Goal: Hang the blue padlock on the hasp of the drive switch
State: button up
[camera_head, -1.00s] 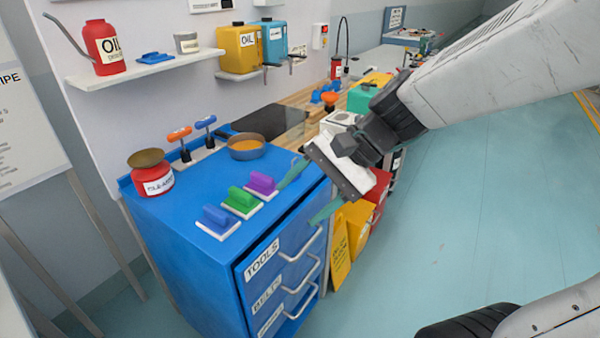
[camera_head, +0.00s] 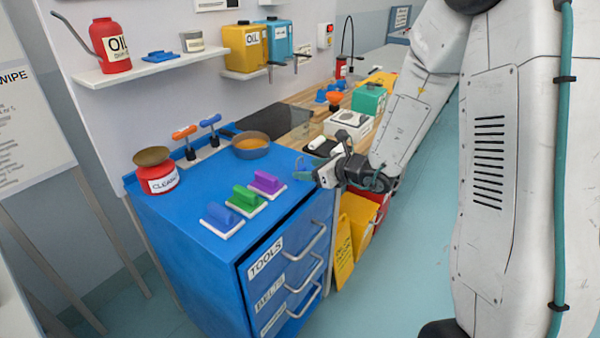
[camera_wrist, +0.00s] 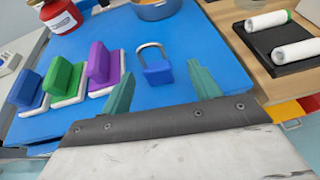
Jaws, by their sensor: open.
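The blue padlock (camera_wrist: 157,70) lies on the blue cabinet top in the wrist view, with its silver shackle pointing away from me. My gripper (camera_wrist: 163,88) is open, with one green finger on each side of the space in front of the padlock; nothing is between the fingers. In the head view my gripper (camera_head: 306,170) is at the right edge of the cabinet top, and I cannot make out the padlock there. I cannot identify the drive switch or its hasp; a small white box with a red part (camera_head: 325,36) is on the back wall.
Purple (camera_head: 267,182), green (camera_head: 244,198) and blue (camera_head: 221,216) handled blocks stand left of the gripper on the blue cabinet (camera_head: 190,265). A pan (camera_head: 250,146) and red can (camera_head: 156,172) are farther back. A black tray with white rolls (camera_wrist: 285,40) is to the right.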

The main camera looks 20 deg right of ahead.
aim_at(300, 168)
jog(key=x, duration=0.4)
jog(key=shift+s+a, duration=0.1)
jog(key=shift+a, duration=0.1)
jog(key=c, duration=1.1)
jog(key=shift+r, duration=0.1)
jog(key=shift+r, duration=0.1)
jog(key=shift+r, duration=0.6)
notch_tip(300, 168, up, 2)
jog(key=shift+r, duration=0.1)
jog(key=s+d+r, duration=0.1)
jog(key=s+d, duration=0.1)
jog(key=d, duration=1.4)
jog(key=shift+s+r, duration=0.2)
jog(key=shift+s, duration=0.05)
